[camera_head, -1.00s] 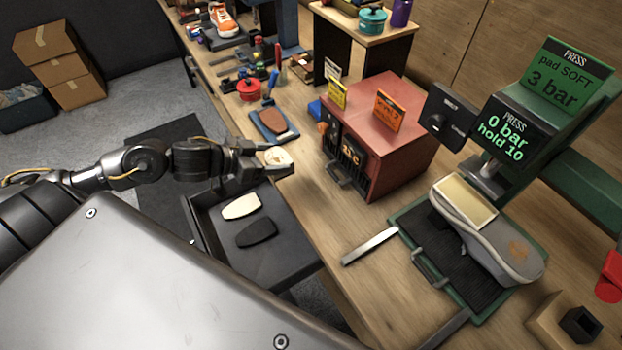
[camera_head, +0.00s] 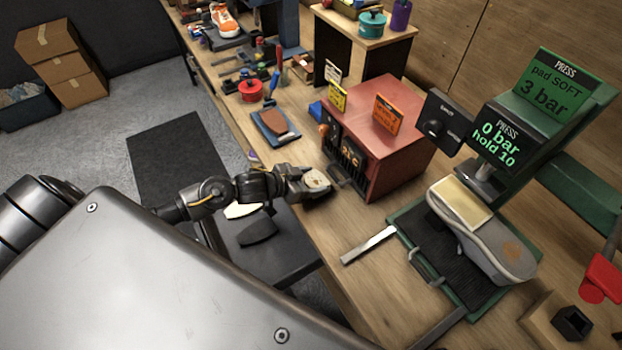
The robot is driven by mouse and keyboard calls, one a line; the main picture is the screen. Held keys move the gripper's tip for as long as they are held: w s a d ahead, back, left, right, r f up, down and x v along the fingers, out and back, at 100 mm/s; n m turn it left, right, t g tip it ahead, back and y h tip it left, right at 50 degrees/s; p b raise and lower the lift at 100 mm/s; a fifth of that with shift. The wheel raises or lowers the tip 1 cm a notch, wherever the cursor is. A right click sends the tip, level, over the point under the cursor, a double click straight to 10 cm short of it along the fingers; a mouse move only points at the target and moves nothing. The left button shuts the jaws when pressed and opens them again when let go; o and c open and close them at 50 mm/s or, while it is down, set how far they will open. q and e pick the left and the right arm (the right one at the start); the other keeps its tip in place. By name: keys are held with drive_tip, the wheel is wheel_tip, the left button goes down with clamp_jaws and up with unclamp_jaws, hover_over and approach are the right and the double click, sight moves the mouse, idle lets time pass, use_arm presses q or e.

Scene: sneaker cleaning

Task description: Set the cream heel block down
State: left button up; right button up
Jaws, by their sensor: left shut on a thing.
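The cream heel block (camera_head: 316,181) is held in my left gripper (camera_head: 312,185), which is shut on it. The gripper is over the workbench (camera_head: 330,228), just left of the red oven box (camera_head: 385,150) and close to its front handle. I cannot tell whether the block touches the bench top. My right gripper is not in view.
The green press (camera_head: 470,215) holds a grey shoe sole (camera_head: 490,235) with a cream pad (camera_head: 462,202). A metal bar (camera_head: 368,245) lies on the bench before it. The open drawer (camera_head: 275,265) holds a dark heel piece (camera_head: 257,232) and a cream one (camera_head: 243,209). Bare bench lies between gripper and bar.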

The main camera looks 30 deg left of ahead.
use_arm(q)
drive_tip(key=shift+f, duration=0.25)
drive_tip(key=shift+f, duration=0.1)
drive_tip(key=o, duration=1)
drive_tip(key=b+v, duration=0.1)
drive_tip(key=v, duration=1.1)
drive_tip(key=shift+a+b, duration=0.1)
drive_tip(key=shift+b, duration=0.25)
